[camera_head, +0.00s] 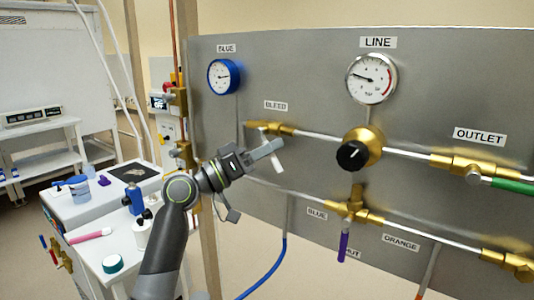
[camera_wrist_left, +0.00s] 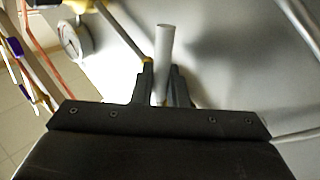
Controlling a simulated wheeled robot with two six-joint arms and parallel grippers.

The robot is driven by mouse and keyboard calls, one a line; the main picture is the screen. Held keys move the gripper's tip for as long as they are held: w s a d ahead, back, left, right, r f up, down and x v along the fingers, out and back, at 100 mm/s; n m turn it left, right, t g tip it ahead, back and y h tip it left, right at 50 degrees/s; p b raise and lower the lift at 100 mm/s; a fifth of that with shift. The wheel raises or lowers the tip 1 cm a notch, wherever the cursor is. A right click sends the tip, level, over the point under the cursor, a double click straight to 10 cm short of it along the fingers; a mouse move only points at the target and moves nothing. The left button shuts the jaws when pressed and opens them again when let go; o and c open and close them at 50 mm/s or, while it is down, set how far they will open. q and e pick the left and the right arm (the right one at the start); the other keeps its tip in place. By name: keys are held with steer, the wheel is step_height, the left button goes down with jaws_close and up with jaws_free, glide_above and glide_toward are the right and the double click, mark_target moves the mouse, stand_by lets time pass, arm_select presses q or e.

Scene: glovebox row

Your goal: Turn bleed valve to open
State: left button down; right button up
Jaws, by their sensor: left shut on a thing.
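The bleed valve (camera_head: 270,128) is a small brass fitting on the steel panel, under the BLEED label (camera_head: 275,105). Its white handle (camera_head: 277,165) shows below my left gripper (camera_head: 272,148), pointing down and slightly right. My left gripper's jaws lie across the handle and are shut on it. In the left wrist view, the white handle (camera_wrist_left: 164,42) stands up between the two dark fingers (camera_wrist_left: 162,85). The upper part of the handle is hidden behind the gripper in the head view. My right gripper is not in view.
The panel carries a blue gauge (camera_head: 224,76), a LINE gauge (camera_head: 371,78), a brass regulator with a black knob (camera_head: 352,155) and pipes. A lower brass valve has a purple handle (camera_head: 343,246). A cart (camera_head: 90,207) with bottles stands left of my arm.

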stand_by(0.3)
arm_select(q)
steer(key=c, duration=1.5)
jaws_free()
steer(key=b+v, duration=0.5)
steer(key=v, duration=1.2)
steer(key=shift+s+a+f, duration=0.1)
steer(key=shift+s+f, duration=0.05)
steer(key=shift+f, duration=0.05)
